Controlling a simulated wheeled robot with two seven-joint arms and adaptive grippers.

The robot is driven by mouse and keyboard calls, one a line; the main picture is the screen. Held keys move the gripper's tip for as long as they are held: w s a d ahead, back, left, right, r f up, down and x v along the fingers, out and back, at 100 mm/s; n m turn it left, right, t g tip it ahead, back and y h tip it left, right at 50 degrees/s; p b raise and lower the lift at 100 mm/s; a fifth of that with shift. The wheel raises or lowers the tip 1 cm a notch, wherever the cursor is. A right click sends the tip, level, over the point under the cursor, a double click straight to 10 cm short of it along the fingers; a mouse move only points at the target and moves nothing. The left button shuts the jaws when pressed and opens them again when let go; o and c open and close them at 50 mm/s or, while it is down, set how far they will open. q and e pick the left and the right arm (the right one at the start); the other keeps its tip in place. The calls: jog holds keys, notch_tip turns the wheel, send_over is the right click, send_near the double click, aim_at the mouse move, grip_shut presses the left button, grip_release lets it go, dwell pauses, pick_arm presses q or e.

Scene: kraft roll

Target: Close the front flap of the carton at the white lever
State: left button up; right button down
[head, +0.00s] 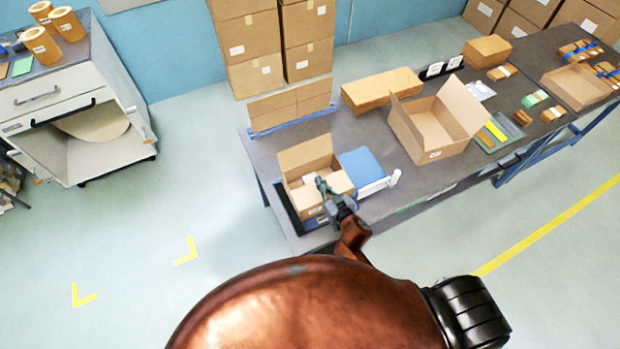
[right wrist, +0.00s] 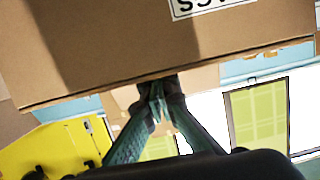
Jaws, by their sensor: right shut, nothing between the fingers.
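The small open carton (head: 308,200) stands at the near left end of the grey table. Its back flap (head: 305,153) stands up, and white contents (head: 309,178) show inside. A tan panel (head: 338,183) lies beside my gripper at the carton's right; I cannot tell its exact angle. The white lever (head: 393,179) is right of the carton, beside a blue-topped unit. My right gripper (head: 322,187) is shut and empty at the carton's near side. In the right wrist view its fingertips (right wrist: 158,92) are at the edge of a labelled cardboard face (right wrist: 130,45); contact is unclear. My left gripper is out of view.
A larger open carton (head: 430,132) stands to the right on the table (head: 375,148). Flat cardboard stacks (head: 381,90) lie behind, and upright cardboard (head: 290,105) stands at the back left. A white cabinet (head: 60,100) is far left.

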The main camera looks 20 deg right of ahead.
jog(key=shift+s+d+f, duration=0.15)
jog(key=shift+f, duration=0.35)
jog(key=shift+s+f, duration=0.1)
jog(key=shift+f, duration=0.05)
notch_tip(320, 180, up, 6)
jog(key=p, duration=0.5)
jog(key=shift+f, duration=0.2)
pick_arm(q)
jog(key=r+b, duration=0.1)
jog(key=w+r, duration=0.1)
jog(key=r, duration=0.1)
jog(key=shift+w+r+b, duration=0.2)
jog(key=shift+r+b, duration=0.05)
jog(key=shift+b, duration=0.15)
pick_arm(e)
jog(key=v, duration=0.9)
jog(key=shift+s, duration=0.2)
jog(key=shift+f, duration=0.1)
